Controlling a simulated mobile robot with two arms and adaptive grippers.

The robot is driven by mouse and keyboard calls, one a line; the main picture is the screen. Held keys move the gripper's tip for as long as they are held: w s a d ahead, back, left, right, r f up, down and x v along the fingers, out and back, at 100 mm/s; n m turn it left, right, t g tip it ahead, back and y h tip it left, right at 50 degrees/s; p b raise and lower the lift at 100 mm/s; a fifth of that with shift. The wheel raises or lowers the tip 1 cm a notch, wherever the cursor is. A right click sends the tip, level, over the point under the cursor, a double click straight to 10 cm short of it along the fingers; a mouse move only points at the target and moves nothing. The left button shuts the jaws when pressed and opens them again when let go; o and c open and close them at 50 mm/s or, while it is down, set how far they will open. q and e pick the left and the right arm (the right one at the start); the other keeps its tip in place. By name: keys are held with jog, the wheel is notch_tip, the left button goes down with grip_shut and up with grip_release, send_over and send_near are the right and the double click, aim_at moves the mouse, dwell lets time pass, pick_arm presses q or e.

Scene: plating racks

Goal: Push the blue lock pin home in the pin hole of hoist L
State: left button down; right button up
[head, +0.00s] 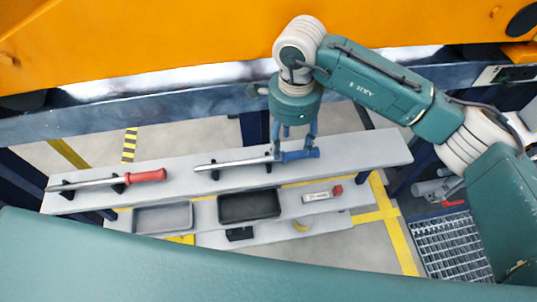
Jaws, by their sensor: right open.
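The blue lock pin (235,163) has a long metal shaft and a blue handle at its right end. It lies across black supports on the grey shelf (370,150). My right gripper (294,150) comes down from above with its fingers apart at the blue handle. The fingers partly cover the handle, and I cannot tell whether they touch it. My left gripper is not in view. I cannot make out a pin hole, and I cannot tell which part is hoist L.
A red-handled pin (95,183) lies on the shelf's left part. A grey tray (163,232), a black tray (221,220) and a small red-ended item (322,195) are on the lower level. A blue-grey beam (180,113) and a large orange body (150,40) stand behind.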

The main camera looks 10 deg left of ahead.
aim_at(287, 156)
notch_tip(287, 156, down, 5)
jog(key=shift+s+r+p, duration=0.15)
jog(key=shift+p, duration=0.75)
jog(key=shift+a+f, duration=0.1)
jog(key=shift+f, duration=0.35)
grip_shut()
